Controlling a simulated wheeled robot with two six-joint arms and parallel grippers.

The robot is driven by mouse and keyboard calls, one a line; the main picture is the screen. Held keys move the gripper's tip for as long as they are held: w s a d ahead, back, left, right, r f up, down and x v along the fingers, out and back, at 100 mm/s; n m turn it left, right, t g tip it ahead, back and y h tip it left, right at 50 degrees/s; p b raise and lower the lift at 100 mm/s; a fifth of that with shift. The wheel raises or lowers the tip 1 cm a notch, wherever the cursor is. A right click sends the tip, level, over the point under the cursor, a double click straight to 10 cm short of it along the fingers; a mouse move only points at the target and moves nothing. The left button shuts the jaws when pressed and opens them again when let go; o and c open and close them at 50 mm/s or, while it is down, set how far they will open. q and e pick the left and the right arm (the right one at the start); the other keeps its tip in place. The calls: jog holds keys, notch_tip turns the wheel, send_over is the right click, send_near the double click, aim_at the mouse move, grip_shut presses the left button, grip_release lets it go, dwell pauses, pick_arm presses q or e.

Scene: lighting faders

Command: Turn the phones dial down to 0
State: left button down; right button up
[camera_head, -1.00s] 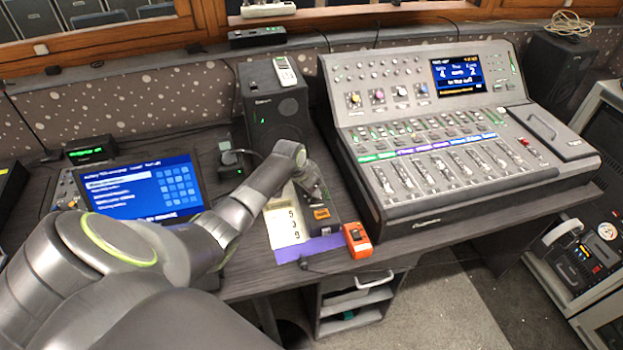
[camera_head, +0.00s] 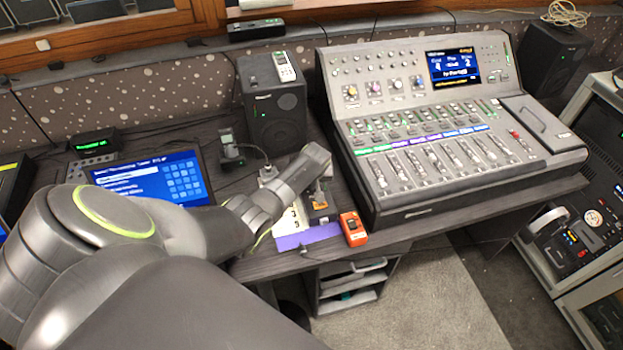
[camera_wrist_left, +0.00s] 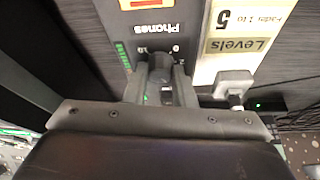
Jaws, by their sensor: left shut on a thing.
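The phones box (camera_wrist_left: 185,15) is a dark unit with a white "Phones" label in the left wrist view. It also shows in the head view (camera_head: 327,214), near the table's front edge, left of the big mixer. The phones dial is below that label and is mostly hidden between my left fingers, so its setting cannot be read. My left gripper (camera_wrist_left: 160,82) points down at the box and is shut on the dial. In the head view my left wrist covers much of the box. My right gripper is not in view.
A "Levels" card (camera_wrist_left: 240,30) lies beside the box. An orange device (camera_head: 353,229) stands at its right on the table edge. The mixer (camera_head: 450,150) is close on the right, a speaker (camera_head: 275,105) behind, and a blue screen (camera_head: 150,180) to the left.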

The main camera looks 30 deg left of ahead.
pick_arm(q)
jog(key=shift+w+n+g, duration=0.15)
jog(key=shift+n+g, duration=0.15)
jog(key=shift+n, duration=0.7)
jog(key=n+g+y+b, duration=0.1)
jog(key=n, duration=0.1)
jog(key=shift+d+f+n, duration=0.1)
jog(key=shift+n, duration=0.3)
jog(key=n+b, duration=0.1)
jog(key=n, duration=0.1)
jog(key=n+g+b, duration=0.1)
jog(key=n+b, duration=0.1)
jog(key=shift+w+g+y, duration=0.15)
jog(key=shift+g+y, duration=0.15)
jog(key=n+g+b, duration=0.1)
jog(key=n+b, duration=0.1)
jog(key=n, duration=0.1)
jog(key=shift+w+f+b, duration=0.1)
jog(key=shift+b, duration=0.3)
jog(key=n+b, duration=0.2)
jog(key=n+g+b, duration=0.1)
jog(key=n+b, duration=0.1)
jog(key=shift+n+g+h, duration=0.3)
jog(key=shift+n+h, duration=0.1)
jog(key=shift+w+r+n+g+h+b, duration=0.1)
jog(key=shift+n+g+h+b, duration=0.2)
jog(key=shift+n+b, duration=0.65)
jog(key=shift+r+n+g+h+b, duration=0.1)
jog(key=shift+n+g+h+b, duration=0.15)
jog(key=shift+n+b, duration=0.65)
